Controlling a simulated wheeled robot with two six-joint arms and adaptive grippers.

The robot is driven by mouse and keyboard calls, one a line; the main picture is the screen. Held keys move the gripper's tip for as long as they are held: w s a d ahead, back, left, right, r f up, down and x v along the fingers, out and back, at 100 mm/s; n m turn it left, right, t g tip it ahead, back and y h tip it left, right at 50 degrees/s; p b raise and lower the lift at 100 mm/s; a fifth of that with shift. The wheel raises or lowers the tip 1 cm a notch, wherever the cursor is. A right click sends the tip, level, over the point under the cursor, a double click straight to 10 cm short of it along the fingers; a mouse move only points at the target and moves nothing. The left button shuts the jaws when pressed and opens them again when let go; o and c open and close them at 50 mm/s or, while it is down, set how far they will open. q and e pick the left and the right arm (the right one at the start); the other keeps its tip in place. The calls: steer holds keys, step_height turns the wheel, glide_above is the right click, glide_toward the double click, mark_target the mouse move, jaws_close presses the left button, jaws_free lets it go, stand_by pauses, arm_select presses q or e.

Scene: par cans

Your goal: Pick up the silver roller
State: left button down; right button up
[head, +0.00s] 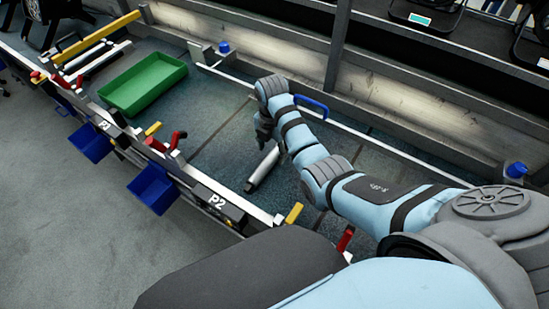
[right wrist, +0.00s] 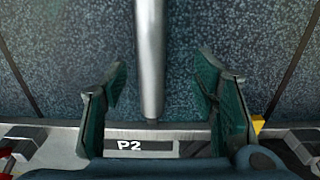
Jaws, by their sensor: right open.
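The silver roller (head: 263,170) lies on the dark speckled bench surface in the middle of the head view, inside the bench's front rail. In the right wrist view the silver roller (right wrist: 150,60) runs up and down the picture, between the lines of my two fingers. My right gripper (head: 265,140) is over the far end of the roller and partly hides it. In the right wrist view my right gripper (right wrist: 160,85) is open, with one finger on each side of the roller and a gap to both. My left gripper is not in view.
A green tray (head: 143,84) sits on the bench to the left. The front rail (head: 190,178) carries red and yellow clamps, a P2 label (head: 217,203) and blue bins (head: 154,188). A back rail with a blue handle (head: 311,105) runs behind my right arm.

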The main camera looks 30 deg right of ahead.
mark_target(273, 153)
steer(key=f+b, duration=0.1)
steer(key=f, duration=0.1)
steer(key=w+f, duration=0.1)
steer(key=f, duration=0.1)
steer(key=w+d+f+b, duration=0.1)
steer(key=f, duration=0.1)
steer(key=shift+w+d+f+b, duration=0.1)
steer(key=shift+w+f+b, duration=0.15)
steer(key=shift+f+b, duration=0.05)
steer(key=shift+f, duration=0.1)
steer(key=shift+s+r, duration=0.25)
steer(key=shift+c, duration=0.3)
steer(key=c, duration=0.3)
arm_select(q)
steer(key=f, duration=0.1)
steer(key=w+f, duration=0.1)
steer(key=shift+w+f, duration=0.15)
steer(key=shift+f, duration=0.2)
arm_select(e)
jaws_close()
